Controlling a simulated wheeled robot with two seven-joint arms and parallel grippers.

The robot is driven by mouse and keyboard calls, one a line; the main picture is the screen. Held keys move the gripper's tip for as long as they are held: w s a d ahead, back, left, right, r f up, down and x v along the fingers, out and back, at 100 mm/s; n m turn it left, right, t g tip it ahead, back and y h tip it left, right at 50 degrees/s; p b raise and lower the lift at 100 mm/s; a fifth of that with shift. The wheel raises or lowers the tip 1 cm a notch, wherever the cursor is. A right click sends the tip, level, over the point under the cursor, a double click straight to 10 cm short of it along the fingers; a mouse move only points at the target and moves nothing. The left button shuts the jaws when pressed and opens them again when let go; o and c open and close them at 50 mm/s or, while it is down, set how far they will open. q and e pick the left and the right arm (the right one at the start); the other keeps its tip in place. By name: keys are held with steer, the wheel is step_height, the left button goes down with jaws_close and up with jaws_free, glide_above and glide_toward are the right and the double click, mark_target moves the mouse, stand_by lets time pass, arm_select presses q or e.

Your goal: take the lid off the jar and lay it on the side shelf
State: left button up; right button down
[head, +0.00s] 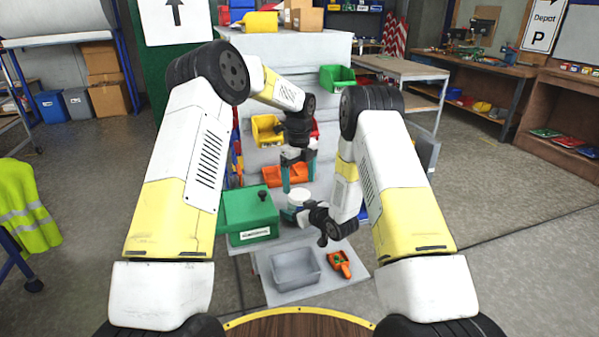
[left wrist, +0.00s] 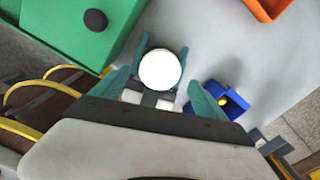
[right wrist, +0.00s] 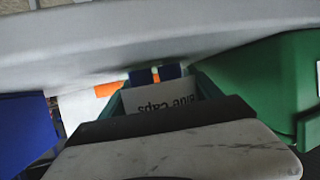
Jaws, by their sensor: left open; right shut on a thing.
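The jar (head: 290,212) stands upright on the light grey worktop, to the right of a green box. Its round white lid (left wrist: 161,69) is on top, also visible in the head view (head: 299,196). My right gripper (head: 305,212) is shut on the jar's body from the near right side. The right wrist view shows the jar's label (right wrist: 165,106), reading "Blue caps" upside down, between the teal fingers. My left gripper (head: 298,174) is open and points down above the lid, its fingers apart on either side and not touching it. I cannot tell which surface is the side shelf.
The green box (head: 246,213) with a black knob stands close left of the jar. A blue bin (left wrist: 222,98) is on the right. An orange bin (head: 284,175) stands behind.

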mark_target(299, 194)
arm_select(q)
steer(key=shift+f, duration=2)
steer(key=c, duration=1.5)
steer(key=n, duration=0.7)
steer(key=o, duration=1.6)
steer(key=shift+c, duration=0.2)
steer(key=shift+r, duration=0.1)
